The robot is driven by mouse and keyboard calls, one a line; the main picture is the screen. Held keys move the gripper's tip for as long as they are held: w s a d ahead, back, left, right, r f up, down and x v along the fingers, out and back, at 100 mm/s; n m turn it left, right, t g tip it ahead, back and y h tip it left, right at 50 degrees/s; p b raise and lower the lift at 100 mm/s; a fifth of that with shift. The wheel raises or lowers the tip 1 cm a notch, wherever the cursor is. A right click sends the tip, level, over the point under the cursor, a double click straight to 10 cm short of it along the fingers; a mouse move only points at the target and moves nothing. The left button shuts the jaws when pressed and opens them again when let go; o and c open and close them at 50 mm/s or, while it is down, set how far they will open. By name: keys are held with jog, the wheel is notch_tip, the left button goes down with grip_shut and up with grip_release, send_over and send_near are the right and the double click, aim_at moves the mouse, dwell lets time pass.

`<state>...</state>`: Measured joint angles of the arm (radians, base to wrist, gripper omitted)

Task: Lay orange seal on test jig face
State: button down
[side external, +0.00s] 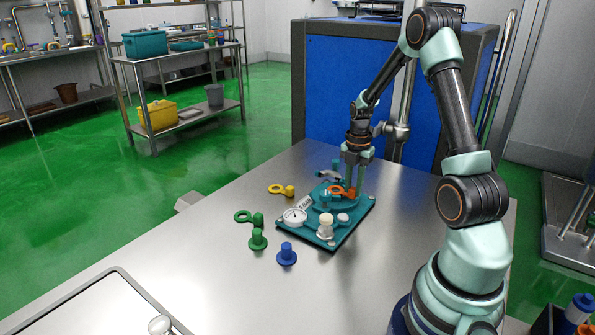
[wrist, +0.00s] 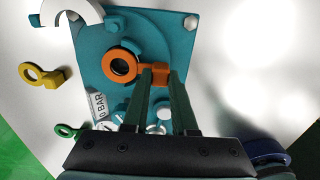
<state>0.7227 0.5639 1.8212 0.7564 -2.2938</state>
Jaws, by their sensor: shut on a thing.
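The orange seal (side external: 337,190) is a flat ring with a blocky tab. My gripper (side external: 351,187) is shut on the tab, with the ring sticking out to the left. The wrist view shows the fingers (wrist: 160,76) on the tab and the ring (wrist: 121,67) over a round teal part of the test jig. The test jig (side external: 362,207) is a teal plate on the steel table; its plate also shows in the wrist view (wrist: 92,45). I cannot tell whether the ring touches the jig face. The fingers hide part of the jig.
On the jig are a white dial gauge (side external: 294,216) and a white knob (side external: 326,228). A yellow seal (side external: 281,189), a green seal (side external: 249,217), a green plug (side external: 258,241) and a blue plug (side external: 286,256) lie left of and before it. The table's left front is largely clear.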

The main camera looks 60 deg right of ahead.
jog(key=shift+f, duration=0.4)
jog(key=c, duration=0.6)
grip_release()
notch_tip(320, 180, up, 12)
dwell(0.3)
